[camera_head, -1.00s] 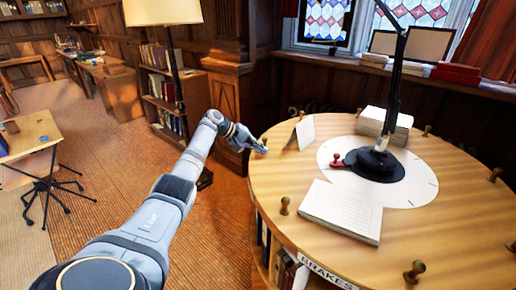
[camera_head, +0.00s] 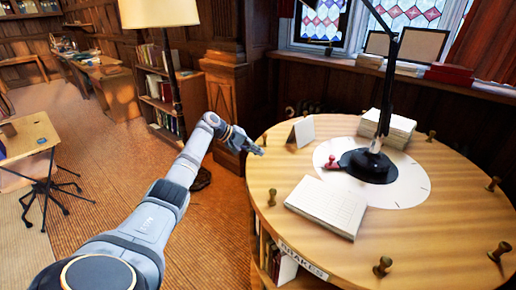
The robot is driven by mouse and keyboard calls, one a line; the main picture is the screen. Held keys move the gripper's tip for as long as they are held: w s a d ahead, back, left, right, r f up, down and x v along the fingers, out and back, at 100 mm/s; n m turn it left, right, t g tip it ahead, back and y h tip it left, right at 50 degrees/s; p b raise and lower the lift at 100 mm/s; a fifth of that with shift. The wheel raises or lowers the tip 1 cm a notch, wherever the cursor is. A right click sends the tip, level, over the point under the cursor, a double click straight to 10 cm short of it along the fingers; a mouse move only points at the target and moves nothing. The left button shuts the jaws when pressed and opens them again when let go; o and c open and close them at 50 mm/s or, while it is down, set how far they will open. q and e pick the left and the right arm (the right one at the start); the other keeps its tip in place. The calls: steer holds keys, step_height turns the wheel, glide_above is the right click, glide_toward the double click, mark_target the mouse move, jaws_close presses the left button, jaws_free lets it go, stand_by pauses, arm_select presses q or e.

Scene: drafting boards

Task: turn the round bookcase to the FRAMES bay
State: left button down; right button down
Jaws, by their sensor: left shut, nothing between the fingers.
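The round bookcase (camera_head: 420,225) has a wooden top with several brass knobs around its rim. Its lower side holds books, and a bay label (camera_head: 303,262) on the front left edge appears to read BRAKES. No FRAMES label shows; the other bays are hidden. My left gripper (camera_head: 259,151) is shut and empty at the left rim, close beside a knob (camera_head: 264,140); I cannot tell if they touch. Another knob (camera_head: 272,197) stands nearer on the left rim, and one (camera_head: 382,267) at the front. My right gripper is out of view.
On the top are a black lamp (camera_head: 370,165) on a white disc, a red-handled stamp (camera_head: 332,163), a paper pad (camera_head: 328,206), a folded white card (camera_head: 302,131) and a paper stack (camera_head: 388,127). A windowsill with books runs behind. Floor is open on the left.

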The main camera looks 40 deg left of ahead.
arm_select(q)
steer(key=shift+s+d+r, duration=0.1)
steer(key=shift+r, duration=0.25)
step_height(320, 180, up, 8)
steer(key=p, duration=0.7)
steer(key=shift+f, duration=0.2)
